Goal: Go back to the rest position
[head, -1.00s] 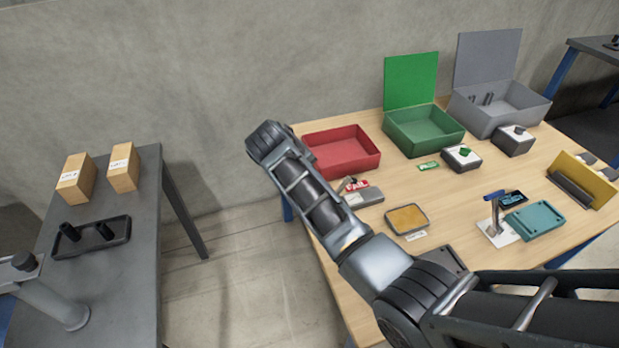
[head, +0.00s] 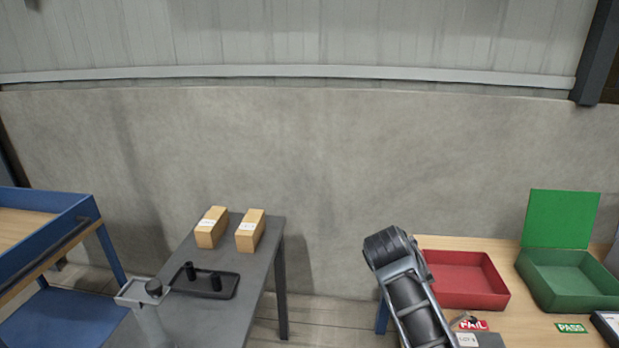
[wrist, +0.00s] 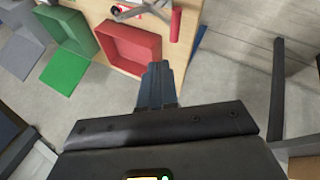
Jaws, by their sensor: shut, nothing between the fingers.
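My gripper (wrist: 155,85) shows in the wrist view with its two fingers together and nothing between them. The fingertips appear over bare floor beside the wooden table, near the red bin (wrist: 130,48). In the head view my arm rises at the lower right, in front of the table's left end. I cannot make out the gripper's fingers in the head view.
The red bin (head: 463,281) and the green bin (head: 566,280) with its raised lid stand on the wooden table. A dark table (head: 250,290) at left holds two cardboard boxes (head: 211,228) and a black tray (head: 201,285). A blue cart (head: 85,218) is far left. Floor between the tables is clear.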

